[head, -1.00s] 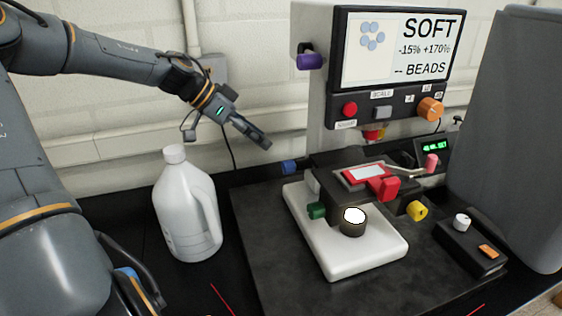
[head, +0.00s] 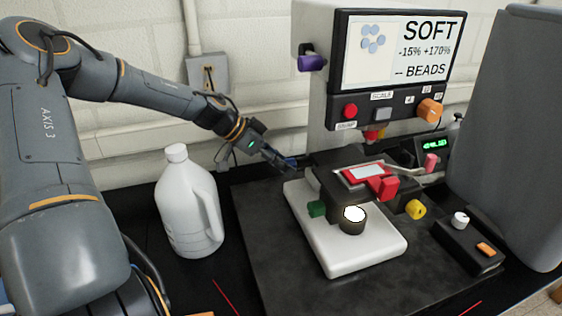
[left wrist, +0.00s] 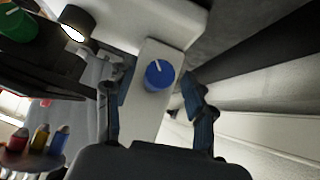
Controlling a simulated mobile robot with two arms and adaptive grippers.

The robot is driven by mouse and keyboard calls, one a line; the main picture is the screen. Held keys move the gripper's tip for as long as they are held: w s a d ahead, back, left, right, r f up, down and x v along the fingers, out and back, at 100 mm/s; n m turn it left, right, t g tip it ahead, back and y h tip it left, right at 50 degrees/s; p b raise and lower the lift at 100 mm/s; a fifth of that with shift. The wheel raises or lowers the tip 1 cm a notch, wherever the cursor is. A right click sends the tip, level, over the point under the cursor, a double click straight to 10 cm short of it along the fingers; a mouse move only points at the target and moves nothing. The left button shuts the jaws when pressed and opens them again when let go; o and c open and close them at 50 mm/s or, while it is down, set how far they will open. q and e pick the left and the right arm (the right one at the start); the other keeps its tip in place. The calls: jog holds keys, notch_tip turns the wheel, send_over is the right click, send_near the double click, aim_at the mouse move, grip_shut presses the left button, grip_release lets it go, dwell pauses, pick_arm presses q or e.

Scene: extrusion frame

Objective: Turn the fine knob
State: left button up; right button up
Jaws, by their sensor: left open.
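A blue knob (left wrist: 159,75) with a white pointer line sits on a pale block in the left wrist view. No label marks it as the fine knob. My left gripper (head: 287,164) is open and reaches to the left side of the microscope in the head view, where its fingers hide the blue knob. In the left wrist view, the fingers of the left gripper (left wrist: 158,90) stand on both sides of the knob with gaps; contact is not visible. A green knob (head: 317,209) and a yellow knob (head: 417,209) are on the microscope stand. My right gripper is not in view.
A white jug (head: 188,205) stands left of the white microscope base (head: 350,256). A purple knob (head: 311,62) and an orange knob (head: 430,110) are on the screen housing above. A small black box (head: 468,246) stands at the right. The mat's front left is clear.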

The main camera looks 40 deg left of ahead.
pick_arm(q)
grip_shut()
jog(key=shift+s+d+f+m+t+y+b, duration=0.15)
jog(key=shift+d+m+t+y+b, duration=0.1)
jog(key=shift+m+t+y+b, duration=1.1)
jog(key=shift+s+d+f+m+t+y+b, duration=0.15)
jog(key=shift+m+t+y+b, duration=0.65)
jog(key=shift+y+b, duration=1.1)
jog(key=shift+s+d+f+m+t+y+b, duration=0.1)
jog(key=shift+d+m+t+y+b, duration=0.2)
jog(key=shift+m+t+y+b, duration=1.35)
jog(key=shift+n+g+h+b, duration=0.6)
